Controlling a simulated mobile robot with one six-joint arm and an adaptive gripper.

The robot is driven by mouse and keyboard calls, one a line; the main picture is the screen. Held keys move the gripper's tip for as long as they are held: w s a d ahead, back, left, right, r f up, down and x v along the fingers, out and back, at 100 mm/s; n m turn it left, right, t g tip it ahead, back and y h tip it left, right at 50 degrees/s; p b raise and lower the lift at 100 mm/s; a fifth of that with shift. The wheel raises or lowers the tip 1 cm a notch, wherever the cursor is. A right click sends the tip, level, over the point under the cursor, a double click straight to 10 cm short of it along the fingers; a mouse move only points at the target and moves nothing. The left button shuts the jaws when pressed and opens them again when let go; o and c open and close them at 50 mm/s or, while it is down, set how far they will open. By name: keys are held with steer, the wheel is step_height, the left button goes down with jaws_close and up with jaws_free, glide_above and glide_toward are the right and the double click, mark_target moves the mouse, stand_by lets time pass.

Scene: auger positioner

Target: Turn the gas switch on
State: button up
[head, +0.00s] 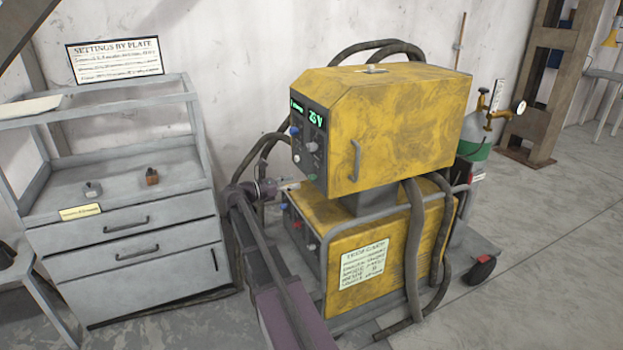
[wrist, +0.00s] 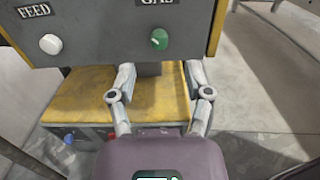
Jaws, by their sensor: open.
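The gas switch is a round green knob (wrist: 159,39) with a pale mark, under a GAS label on the dark panel (wrist: 100,45) in the wrist view. My gripper (wrist: 160,70) is open and empty. Its two fingers point at the panel, one to each side of the knob and lower in the picture, and do not visibly touch it. In the head view my gripper (head: 285,185) is at the panel's lower edge.
A white FEED knob (wrist: 50,44) sits left of the gas knob. The yellow lower unit (head: 375,255) stands below, with hoses (head: 413,250) hanging on its side. A grey drawer cabinet (head: 130,250) stands left. A gas cylinder (head: 475,140) is behind. Floor is clear at right.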

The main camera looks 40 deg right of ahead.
mark_target(310, 179)
steer(key=shift+x, duration=3.3)
jaws_close()
steer(key=shift+d, duration=0.2)
steer(key=shift+a, duration=0.1)
